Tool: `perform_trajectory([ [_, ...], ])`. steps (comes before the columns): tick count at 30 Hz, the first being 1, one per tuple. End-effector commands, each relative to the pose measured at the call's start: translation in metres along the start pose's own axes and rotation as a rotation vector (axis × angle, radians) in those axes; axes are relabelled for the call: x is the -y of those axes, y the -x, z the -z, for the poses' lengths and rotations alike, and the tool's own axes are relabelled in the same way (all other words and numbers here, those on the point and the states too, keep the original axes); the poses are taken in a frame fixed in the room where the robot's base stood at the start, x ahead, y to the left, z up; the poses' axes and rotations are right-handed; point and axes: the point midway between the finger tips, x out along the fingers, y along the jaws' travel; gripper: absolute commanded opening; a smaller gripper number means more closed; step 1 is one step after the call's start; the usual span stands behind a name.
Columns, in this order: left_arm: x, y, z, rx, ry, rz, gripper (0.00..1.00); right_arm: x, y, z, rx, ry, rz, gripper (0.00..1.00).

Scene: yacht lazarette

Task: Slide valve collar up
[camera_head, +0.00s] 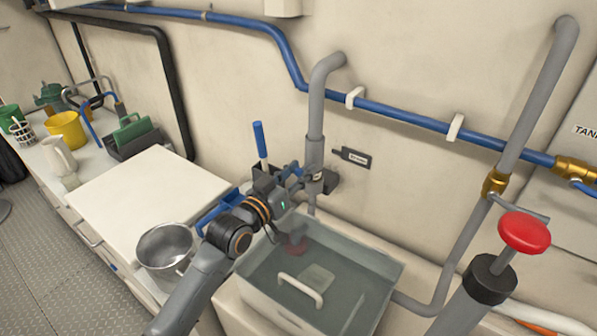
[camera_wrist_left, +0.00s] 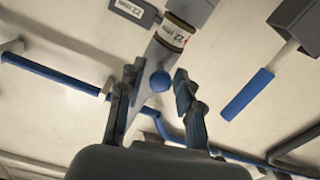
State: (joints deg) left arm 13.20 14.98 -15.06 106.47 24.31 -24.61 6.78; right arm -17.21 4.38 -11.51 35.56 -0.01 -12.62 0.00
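The grey vertical pipe (camera_head: 316,105) on the wall carries a grey collar (camera_head: 314,150) just above my left gripper (camera_head: 306,178). In the left wrist view, a band with a printed size label (camera_wrist_left: 173,34) is around the pipe, and a blue ball knob (camera_wrist_left: 160,81) lies beyond the fingertips. My left gripper (camera_wrist_left: 158,88) is open there, with one finger on each side of the knob in the picture. Gaps show on both sides, so no grip is visible. In the head view the gripper and wrist hide the knob and part of the lower pipe. My right gripper is not in view.
A blue-handled lever (camera_head: 260,140) stands close left of the gripper. A metal bowl (camera_head: 166,246) and a white counter lid (camera_head: 150,197) are left. A red knob (camera_head: 524,232) stands at right. Blue piping (camera_head: 400,115) crosses the wall.

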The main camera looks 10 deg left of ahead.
Motion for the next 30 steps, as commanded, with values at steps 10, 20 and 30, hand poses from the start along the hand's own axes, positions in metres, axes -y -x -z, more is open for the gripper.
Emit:
perform_trajectory([
  [10, 0.000, 0.000, 0.000, 0.000, 0.000, 0.000, 0.00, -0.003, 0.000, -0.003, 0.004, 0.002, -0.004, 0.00],
  [20, -0.006, 0.000, 0.030, 0.000, 0.000, 0.000, 0.00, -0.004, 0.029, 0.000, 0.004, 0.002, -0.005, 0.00],
  [30, -0.014, 0.000, 0.073, 0.001, -0.001, -0.001, 0.00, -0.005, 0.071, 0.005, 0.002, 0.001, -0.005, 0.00],
])
